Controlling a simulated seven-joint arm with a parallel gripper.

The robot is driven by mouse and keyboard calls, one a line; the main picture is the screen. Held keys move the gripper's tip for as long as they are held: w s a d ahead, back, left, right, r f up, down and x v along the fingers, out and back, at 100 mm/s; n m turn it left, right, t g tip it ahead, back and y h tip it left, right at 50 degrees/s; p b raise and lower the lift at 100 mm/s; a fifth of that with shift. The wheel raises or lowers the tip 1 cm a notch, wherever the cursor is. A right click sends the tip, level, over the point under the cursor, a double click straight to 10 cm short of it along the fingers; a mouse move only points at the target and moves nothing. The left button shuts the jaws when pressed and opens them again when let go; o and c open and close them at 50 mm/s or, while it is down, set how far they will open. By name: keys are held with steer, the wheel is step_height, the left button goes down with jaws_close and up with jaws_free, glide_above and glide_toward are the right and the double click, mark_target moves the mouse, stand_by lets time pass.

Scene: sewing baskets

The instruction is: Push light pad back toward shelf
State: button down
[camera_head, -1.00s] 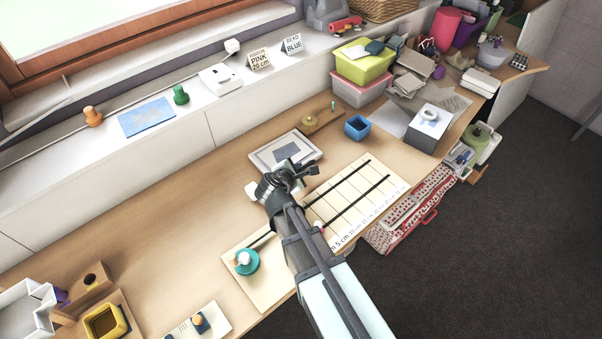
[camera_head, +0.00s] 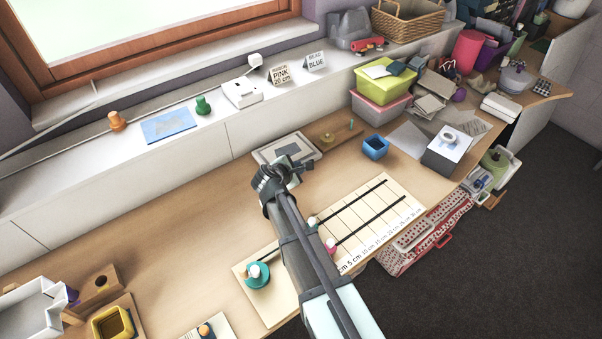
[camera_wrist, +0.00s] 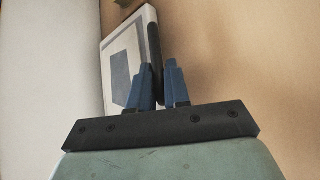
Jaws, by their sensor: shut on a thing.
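The light pad (camera_head: 299,144) is a flat pale pad with a grey rectangle on it. It lies on the desk close against the white shelf front in the head view; I cannot tell whether it touches. My gripper (camera_head: 291,165) is at its near side and hides part of it. In the wrist view the pad (camera_wrist: 120,43) stands left of centre beside the white shelf front (camera_wrist: 50,80). The blue fingers of my gripper (camera_wrist: 160,85) are shut on the pad's dark near edge.
A ruled measuring board (camera_head: 375,212) lies right of my arm, and a teal spool-like piece (camera_head: 257,277) lies left of it. A blue box (camera_head: 375,147) and a small wooden stand (camera_head: 327,139) are right of the pad. The desk left of the pad is clear.

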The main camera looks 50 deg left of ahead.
steer(key=shift+a, duration=0.25)
steer(key=c, duration=1)
jaws_free()
steer(key=shift+s, duration=0.1)
steer(key=v, duration=1.3)
steer(key=shift+s+d+r, duration=0.1)
steer(key=shift+s+r, duration=0.15)
steer(key=shift+r, duration=0.05)
